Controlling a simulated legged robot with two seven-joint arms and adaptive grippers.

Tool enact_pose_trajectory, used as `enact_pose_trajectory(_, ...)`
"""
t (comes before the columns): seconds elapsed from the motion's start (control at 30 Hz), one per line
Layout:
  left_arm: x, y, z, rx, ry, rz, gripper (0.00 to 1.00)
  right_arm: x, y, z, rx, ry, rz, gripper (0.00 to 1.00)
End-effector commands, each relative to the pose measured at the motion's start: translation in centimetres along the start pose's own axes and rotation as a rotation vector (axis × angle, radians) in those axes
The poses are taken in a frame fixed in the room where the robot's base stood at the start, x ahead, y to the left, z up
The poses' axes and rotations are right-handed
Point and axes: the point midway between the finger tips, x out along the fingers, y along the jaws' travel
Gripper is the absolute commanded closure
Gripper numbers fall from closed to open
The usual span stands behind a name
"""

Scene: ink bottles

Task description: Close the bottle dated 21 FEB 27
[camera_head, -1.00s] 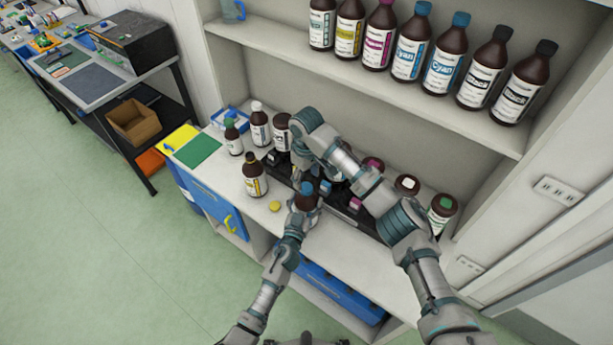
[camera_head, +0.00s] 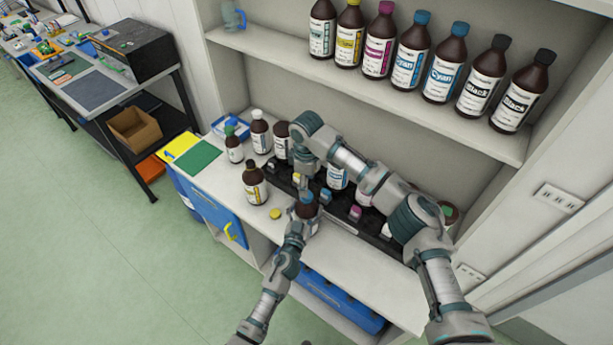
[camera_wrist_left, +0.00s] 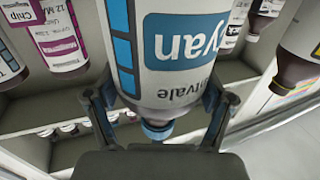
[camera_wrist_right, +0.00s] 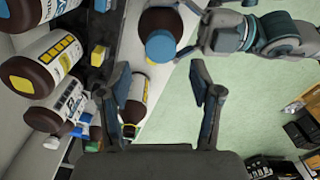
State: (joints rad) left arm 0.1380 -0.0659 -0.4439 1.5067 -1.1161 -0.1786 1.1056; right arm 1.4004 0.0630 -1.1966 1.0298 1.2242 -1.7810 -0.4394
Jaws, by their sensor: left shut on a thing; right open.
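My left gripper (camera_head: 303,217) is shut on a brown Cyan bottle (camera_head: 306,211) with a blue cap (camera_wrist_right: 161,46). Its Cyan label (camera_wrist_left: 180,42) shows in the left wrist view. The bottle is held in front of the black rack. My right gripper (camera_wrist_right: 168,100) is open and empty close to this bottle; the blue cap lies beyond its fingertips, outside its grasp. A brown bottle with a yellow label (camera_head: 254,184) stands on the counter, its top dark. A loose yellow cap (camera_head: 275,214) lies beside it. I cannot read 21 FEB 27 on any label.
A black rack (camera_head: 372,223) with bottles and small coloured items runs along the counter. Several bottles stand at its left end, by a green mat (camera_head: 199,158). A shelf (camera_head: 380,92) with a row of capped bottles hangs above. My right arm hides the rack's right part.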

Motion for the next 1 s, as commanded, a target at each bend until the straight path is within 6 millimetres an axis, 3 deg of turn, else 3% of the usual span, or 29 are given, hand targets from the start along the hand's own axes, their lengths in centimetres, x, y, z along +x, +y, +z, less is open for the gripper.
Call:
enact_pose_trajectory(0.2, 0.0, 0.0, 0.1, 0.000, -0.002, -0.001, 1.00, 3.5, 0.0, 0.0, 0.000, -0.001, -0.001, 0.36)
enact_pose_trajectory(0.33, 0.0, 0.0, 0.1, 0.000, -0.002, -0.001, 1.00, 4.9, 0.0, 0.0, 0.000, 0.000, 0.000, 0.36)
enact_pose_trajectory(0.73, 0.0, 0.0, 0.1, 0.000, -0.002, -0.001, 1.00, 5.7, 0.0, 0.0, 0.001, 0.000, 0.000, 0.36)
enact_pose_trajectory(0.77, 0.0, 0.0, 0.1, 0.000, -0.002, -0.001, 1.00, 5.7, 0.0, 0.0, 0.001, 0.000, 0.000, 0.38)
enact_pose_trajectory(1.0, 0.0, 0.0, 0.1, 0.000, -0.002, -0.001, 1.00, 5.7, 0.0, 0.0, 0.001, 0.000, 0.001, 0.98)
